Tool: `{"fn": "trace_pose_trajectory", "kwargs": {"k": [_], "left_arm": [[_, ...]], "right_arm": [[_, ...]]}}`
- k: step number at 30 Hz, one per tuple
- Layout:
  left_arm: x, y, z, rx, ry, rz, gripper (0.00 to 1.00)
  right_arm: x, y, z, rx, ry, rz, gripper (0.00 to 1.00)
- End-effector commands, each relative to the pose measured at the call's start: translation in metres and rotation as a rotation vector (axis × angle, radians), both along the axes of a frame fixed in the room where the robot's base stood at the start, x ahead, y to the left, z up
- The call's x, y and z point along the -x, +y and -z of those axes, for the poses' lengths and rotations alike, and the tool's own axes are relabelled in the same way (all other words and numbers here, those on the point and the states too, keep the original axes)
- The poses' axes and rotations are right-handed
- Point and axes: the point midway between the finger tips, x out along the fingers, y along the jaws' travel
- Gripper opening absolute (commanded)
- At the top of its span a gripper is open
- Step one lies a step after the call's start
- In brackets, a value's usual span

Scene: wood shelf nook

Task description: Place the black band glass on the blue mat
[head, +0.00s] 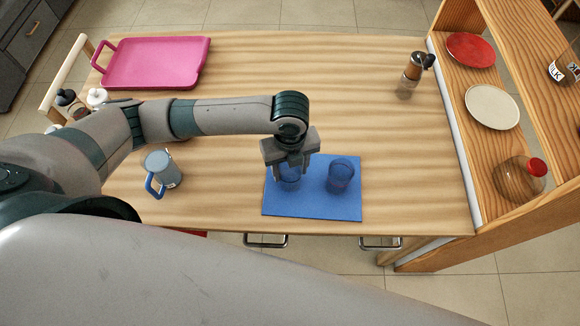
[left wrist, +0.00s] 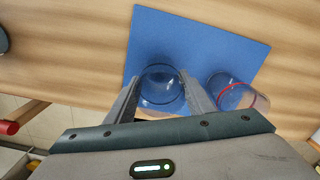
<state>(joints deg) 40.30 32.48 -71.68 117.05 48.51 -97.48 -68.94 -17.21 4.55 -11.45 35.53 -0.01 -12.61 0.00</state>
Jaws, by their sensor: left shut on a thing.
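The black band glass (head: 289,182), clear with a dark ring, is between the fingers of my left gripper (head: 290,164), which is shut on it. It is upright over the left part of the blue mat (head: 315,207). Whether its base touches the mat is hard to tell. In the left wrist view the glass (left wrist: 160,86) shows between the two fingers, with the blue mat (left wrist: 200,38) behind it. My right gripper is not in view.
A second clear glass (head: 341,175) stands on the mat to the right; its red band shows in the left wrist view (left wrist: 240,97). A blue-handled mug (head: 164,170) is to the left. A pink tray (head: 155,64) and a grinder (head: 413,72) are farther off. The table's middle is clear.

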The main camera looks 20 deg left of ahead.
Motion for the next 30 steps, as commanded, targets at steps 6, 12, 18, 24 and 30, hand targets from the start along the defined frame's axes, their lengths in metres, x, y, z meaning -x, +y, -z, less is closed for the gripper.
{"fn": "trace_pose_trajectory", "kwargs": {"k": [6,12,18,24,30], "left_arm": [[-0.0003,-0.0004,0.0025,0.002,-0.001,0.0,0.21],[-0.0002,-0.0003,0.0043,0.001,-0.001,0.0,0.21],[-0.0002,-0.0003,0.0056,0.001,-0.001,0.0,0.67],[-0.0002,-0.0002,0.0055,0.001,-0.001,0.0,0.67],[-0.0005,-0.0002,0.0006,0.001,-0.002,0.001,0.67]], "right_arm": [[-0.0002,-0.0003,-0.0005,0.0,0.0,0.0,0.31],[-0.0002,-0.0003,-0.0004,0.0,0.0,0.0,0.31],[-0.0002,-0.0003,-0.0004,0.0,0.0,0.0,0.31],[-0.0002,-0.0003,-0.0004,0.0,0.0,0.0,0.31],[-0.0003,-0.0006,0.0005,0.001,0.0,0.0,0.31]]}}
